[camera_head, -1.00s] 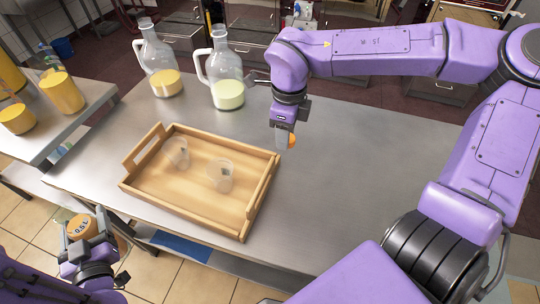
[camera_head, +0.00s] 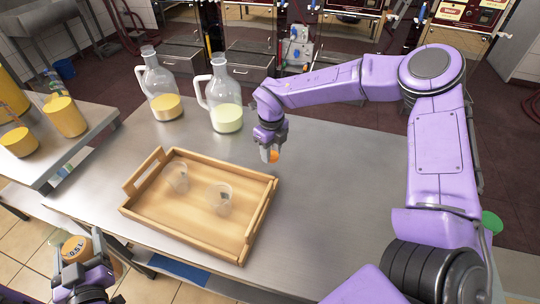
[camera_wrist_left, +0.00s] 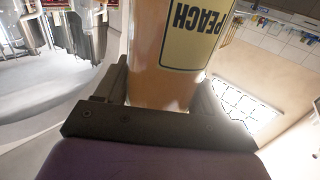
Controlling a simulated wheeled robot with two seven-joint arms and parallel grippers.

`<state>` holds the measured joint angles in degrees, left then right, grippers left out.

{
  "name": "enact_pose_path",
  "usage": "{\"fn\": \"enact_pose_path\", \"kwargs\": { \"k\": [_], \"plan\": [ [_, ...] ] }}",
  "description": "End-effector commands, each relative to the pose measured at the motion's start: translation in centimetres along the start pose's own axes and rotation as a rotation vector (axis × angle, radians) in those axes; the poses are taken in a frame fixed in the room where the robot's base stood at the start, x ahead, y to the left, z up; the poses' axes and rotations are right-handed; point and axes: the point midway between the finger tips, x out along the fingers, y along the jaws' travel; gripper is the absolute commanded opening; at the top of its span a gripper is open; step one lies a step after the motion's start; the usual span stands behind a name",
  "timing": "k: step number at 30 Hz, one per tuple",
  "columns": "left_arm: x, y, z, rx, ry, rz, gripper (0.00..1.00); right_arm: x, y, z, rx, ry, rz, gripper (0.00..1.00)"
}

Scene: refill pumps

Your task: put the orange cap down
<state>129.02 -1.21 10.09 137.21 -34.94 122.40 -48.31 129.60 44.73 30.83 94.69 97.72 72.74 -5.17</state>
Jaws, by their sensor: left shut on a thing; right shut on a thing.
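The orange cap (camera_head: 273,157) is in my right gripper (camera_head: 269,152), low over or at the metal table, just beyond the tray's upper right corner. I cannot tell whether the cap touches the table. My right gripper is shut on it and hides part of it. My left gripper (camera_head: 84,250) is at the lower left, in front of the table edge, shut on a bottle (camera_head: 74,247) whose orange top reads 0.5 L. In the left wrist view, this bottle (camera_wrist_left: 165,60) has a yellow PEACH label, seen upside down, between the fingers.
A wooden tray (camera_head: 190,237) holds two clear cups (camera_head: 177,177) (camera_head: 219,197). Two glass jugs stand behind it, one with orange liquid (camera_head: 166,104), one with pale green (camera_head: 226,116). Orange containers (camera_head: 65,117) stand on the left counter. The metal table (camera_head: 330,200) right of the tray is bare.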

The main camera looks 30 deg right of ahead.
Motion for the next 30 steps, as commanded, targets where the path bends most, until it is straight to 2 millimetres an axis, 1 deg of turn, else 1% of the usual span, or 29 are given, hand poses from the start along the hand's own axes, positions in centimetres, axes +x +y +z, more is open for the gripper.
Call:
{"fn": "enact_pose_path", "kwargs": {
  "k": [3, 6, 9, 17, 26, 27, 29, 30],
  "plan": [
    [0.0, 0.0, -0.5, -0.001, 0.003, -0.001, 0.0, 1.1, -0.4, 0.7, -0.002, 0.003, -0.001, 0.02],
    [0.0, 0.0, -0.6, -0.001, 0.003, -0.001, 0.0, 2.8, -0.3, 0.6, -0.002, 0.003, 0.0, 0.02],
    [0.0, 0.0, -0.7, -0.001, 0.003, -0.001, 0.0, 3.8, -0.3, 0.6, -0.003, 0.001, 0.0, 0.02],
    [0.0, 0.0, -0.6, -0.001, 0.003, -0.001, 0.0, 3.9, -0.3, 0.6, -0.002, -0.001, 0.0, 0.02],
    [0.0, 0.0, 0.0, -0.001, 0.003, -0.001, 0.0, 4.8, -0.3, 0.6, -0.001, -0.001, 0.0, 0.02],
    [0.1, 0.0, 0.0, -0.001, 0.003, -0.001, 0.0, 4.7, -0.3, 0.6, -0.001, -0.001, 0.0, 0.45],
    [0.0, 0.0, -0.1, -0.001, 0.003, -0.001, 0.0, 4.7, -0.3, 0.6, -0.001, -0.001, 0.0, 0.65],
    [0.0, 0.0, -0.1, -0.001, 0.003, -0.001, 0.0, 4.7, -0.3, 0.6, -0.001, -0.001, 0.0, 0.65]
  ]
}}
